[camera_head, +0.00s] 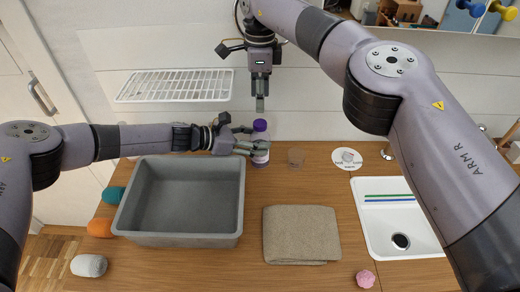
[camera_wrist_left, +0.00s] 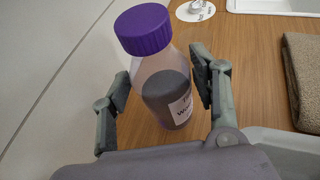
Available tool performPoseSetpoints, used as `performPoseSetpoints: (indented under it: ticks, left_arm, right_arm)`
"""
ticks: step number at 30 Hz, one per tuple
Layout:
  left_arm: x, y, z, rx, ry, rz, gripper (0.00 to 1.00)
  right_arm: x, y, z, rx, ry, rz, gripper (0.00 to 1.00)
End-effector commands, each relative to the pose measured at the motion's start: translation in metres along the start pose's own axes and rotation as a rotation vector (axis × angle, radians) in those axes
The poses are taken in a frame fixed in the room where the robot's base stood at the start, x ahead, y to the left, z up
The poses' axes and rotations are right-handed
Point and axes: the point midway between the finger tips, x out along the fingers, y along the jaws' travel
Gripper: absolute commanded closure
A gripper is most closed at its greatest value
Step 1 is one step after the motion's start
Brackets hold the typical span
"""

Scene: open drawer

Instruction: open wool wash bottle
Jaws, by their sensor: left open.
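The wool wash bottle (camera_head: 261,157) stands upright at the back of the wooden counter, with its purple cap (camera_head: 260,125) on. In the left wrist view the bottle (camera_wrist_left: 167,85) is translucent with grey contents and a white label, under the ribbed purple cap (camera_wrist_left: 144,29). My left gripper (camera_head: 254,141) comes from the left at bottle height. Its open fingers (camera_wrist_left: 162,72) stand on either side of the bottle, with visible gaps. My right gripper (camera_head: 260,104) points down above the cap, apart from it. Its fingers overlap in this view, so their opening is unclear.
A grey basin (camera_head: 133,200) sits left of the bottle, below my left forearm. A small clear cup (camera_head: 296,157) and a round white card (camera_head: 347,158) stand to the right. A folded beige towel (camera_head: 301,234) lies in front; a white sink (camera_head: 385,236) is at right.

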Motion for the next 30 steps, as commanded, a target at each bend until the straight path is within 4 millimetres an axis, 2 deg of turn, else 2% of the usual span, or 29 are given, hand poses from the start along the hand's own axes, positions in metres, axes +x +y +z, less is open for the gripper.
performPoseSetpoints:
  ticks: [1, 6, 12, 22, 30]
  left_arm:
    - [0.011, -0.001, 0.000, 0.000, 0.001, -0.003, 0.44]
    - [0.037, -0.001, -0.001, 0.000, 0.002, -0.002, 0.44]
    - [0.052, 0.000, 0.000, 0.000, 0.000, -0.001, 0.44]
    - [0.053, 0.000, 0.000, -0.001, 0.000, 0.000, 0.44]
    - [0.053, 0.000, 0.000, -0.001, 0.000, 0.000, 0.62]
  right_arm:
    - [0.000, 0.000, 0.000, 0.000, 0.000, 0.000, 0.52]
    - [0.000, 0.000, 0.000, 0.000, 0.000, 0.000, 0.52]
    - [0.000, 0.000, 0.000, 0.000, 0.000, 0.000, 0.52]
    - [0.000, 0.000, 0.000, 0.000, 0.000, 0.000, 0.52]
    - [0.000, 0.000, 0.000, 0.000, 0.000, 0.000, 0.52]
